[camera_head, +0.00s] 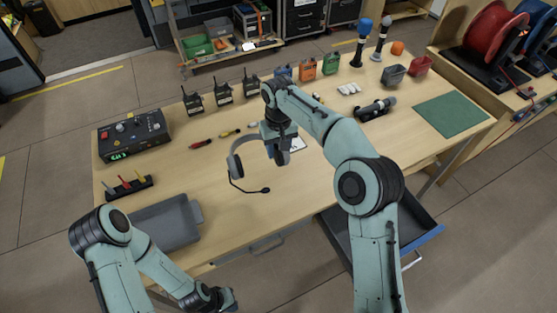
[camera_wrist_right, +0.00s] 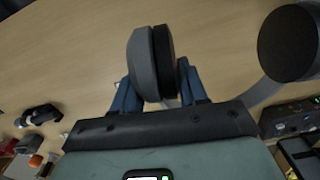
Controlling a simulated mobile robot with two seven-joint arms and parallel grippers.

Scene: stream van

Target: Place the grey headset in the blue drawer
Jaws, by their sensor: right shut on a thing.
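The grey headset (camera_head: 235,166) is over the middle of the wooden table, with its thin microphone boom pointing toward the table's front. My right gripper (camera_head: 283,153) is shut on one ear cup. In the right wrist view this ear cup (camera_wrist_right: 146,65) sits between the blue fingers of the right gripper (camera_wrist_right: 160,88), and the other cup shows at upper right. I cannot tell how far the headset is above the tabletop. The blue drawer (camera_head: 425,241) is pulled out under the table's front right, partly hidden by my right arm. My left gripper (camera_head: 218,299) is low at the front; its fingers are unclear.
The table (camera_head: 310,185) has clear room around the headset. A grey tray (camera_head: 165,226) and a screwdriver rack (camera_head: 128,187) are at left, with a control box (camera_head: 133,137) behind. Several radios line the back.

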